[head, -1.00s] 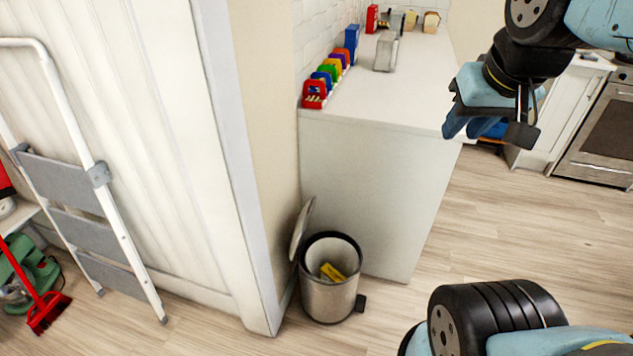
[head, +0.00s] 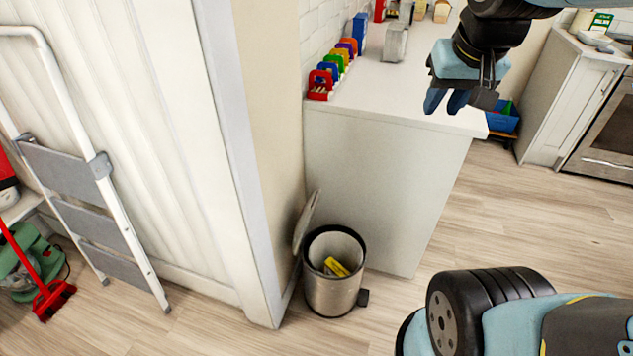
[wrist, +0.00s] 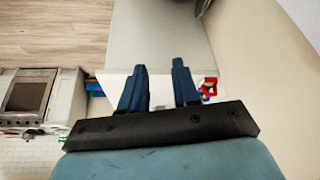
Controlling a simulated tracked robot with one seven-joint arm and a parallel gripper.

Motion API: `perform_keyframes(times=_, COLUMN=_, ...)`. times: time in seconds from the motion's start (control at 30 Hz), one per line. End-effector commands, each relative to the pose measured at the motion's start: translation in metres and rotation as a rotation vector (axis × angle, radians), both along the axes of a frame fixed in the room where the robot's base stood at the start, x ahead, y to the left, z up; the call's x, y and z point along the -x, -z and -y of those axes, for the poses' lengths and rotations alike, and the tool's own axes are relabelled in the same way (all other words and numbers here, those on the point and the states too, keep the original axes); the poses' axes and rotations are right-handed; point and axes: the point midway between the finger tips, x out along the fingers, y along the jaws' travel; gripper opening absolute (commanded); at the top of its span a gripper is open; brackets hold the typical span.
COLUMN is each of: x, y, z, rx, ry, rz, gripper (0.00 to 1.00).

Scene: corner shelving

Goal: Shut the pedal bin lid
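The pedal bin (head: 332,294) is a round metal bin with a dark rim, standing on the floor between the wall corner and the counter's end panel. Its lid (head: 306,222) is open, tilted up on the bin's left side close to the wall. A yellow item (head: 336,267) lies inside the bin, and a dark pedal (head: 362,297) sticks out at its right. My gripper (head: 446,103) is open and empty, high above and to the right of the bin, by the counter's near end. Its two blue fingers (wrist: 159,67) stand apart in the wrist view.
The white counter (head: 400,88) carries a row of coloured holders (head: 330,75) and a metal box (head: 394,42). A step ladder (head: 80,180) leans at the left, with a red broom (head: 50,297) beside it. The wood floor (head: 540,235) to the right is clear.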

Motion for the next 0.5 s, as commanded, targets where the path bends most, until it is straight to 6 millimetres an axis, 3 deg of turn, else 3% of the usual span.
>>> perform_keyframes(times=0.27, x=-0.073, y=0.028, z=-0.019, rx=-0.011, ry=0.038, rz=-0.071, gripper=0.31)
perform_keyframes(times=0.5, x=-0.131, y=0.066, z=-0.040, rx=-0.034, ry=0.067, rz=-0.125, gripper=0.31)
